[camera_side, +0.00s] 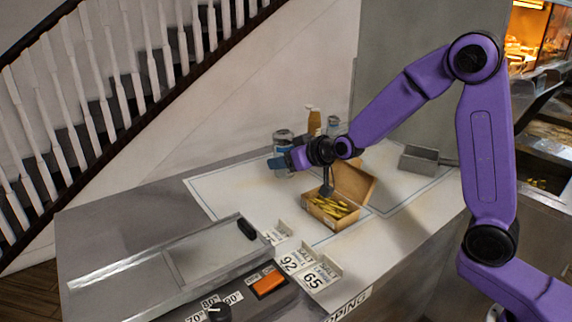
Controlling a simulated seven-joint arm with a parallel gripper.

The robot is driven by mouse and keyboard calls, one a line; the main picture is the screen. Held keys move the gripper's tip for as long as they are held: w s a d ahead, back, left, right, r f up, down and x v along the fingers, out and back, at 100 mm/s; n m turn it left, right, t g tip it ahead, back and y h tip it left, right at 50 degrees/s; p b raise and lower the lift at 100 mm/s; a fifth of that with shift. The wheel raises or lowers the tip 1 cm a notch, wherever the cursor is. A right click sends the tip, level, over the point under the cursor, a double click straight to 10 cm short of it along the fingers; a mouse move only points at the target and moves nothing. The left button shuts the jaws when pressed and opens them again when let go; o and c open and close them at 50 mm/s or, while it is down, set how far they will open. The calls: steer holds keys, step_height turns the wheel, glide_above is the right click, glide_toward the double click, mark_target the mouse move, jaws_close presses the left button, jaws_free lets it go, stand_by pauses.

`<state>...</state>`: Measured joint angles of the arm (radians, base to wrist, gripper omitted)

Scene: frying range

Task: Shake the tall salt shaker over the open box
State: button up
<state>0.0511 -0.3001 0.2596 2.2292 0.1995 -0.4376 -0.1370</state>
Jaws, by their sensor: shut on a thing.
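My gripper (279,161) points left and is shut at the lower body of a clear, upright container (284,143) with a greyish top, which appears to be the tall salt shaker. The fingers hide part of it, and I cannot tell whether its base touches the counter. The open box (317,214) is brown cardboard with its lid raised at the back. It holds several yellow, fry-like sticks (331,206). The box is to the right of my gripper and nearer the camera. A dark rounded part below my wrist overlaps the box's rear edge.
A tan-topped bottle (314,122) and another container (333,125) stand behind my wrist. Numbered cards (290,262), a metal trough (163,267) and a control panel with an orange switch (269,284) occupy the front.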

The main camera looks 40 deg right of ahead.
steer(key=shift+s, duration=0.1)
stand_by(0.3)
steer(key=m, duration=0.2)
steer(key=d+m, duration=0.1)
steer(key=m, duration=0.1)
steer(key=shift+d+r, duration=0.1)
steer(key=shift+r, duration=0.1)
steer(key=d+r+m+h, duration=0.1)
steer(key=d+m, duration=0.4)
steer(key=m, duration=1.2)
steer(key=d+r+m+h, duration=0.15)
steer(key=d+m, duration=0.35)
steer(key=m, duration=1.2)
steer(key=shift+t, duration=0.3)
steer(key=shift+s+a+f, duration=0.1)
steer(key=shift+s+f, duration=0.05)
steer(key=shift+f, duration=1.05)
steer(key=shift+s+a+f, duration=0.1)
steer(key=shift+s+f, duration=0.05)
steer(key=shift+f, duration=1)
steer(key=shift+r, duration=0.1)
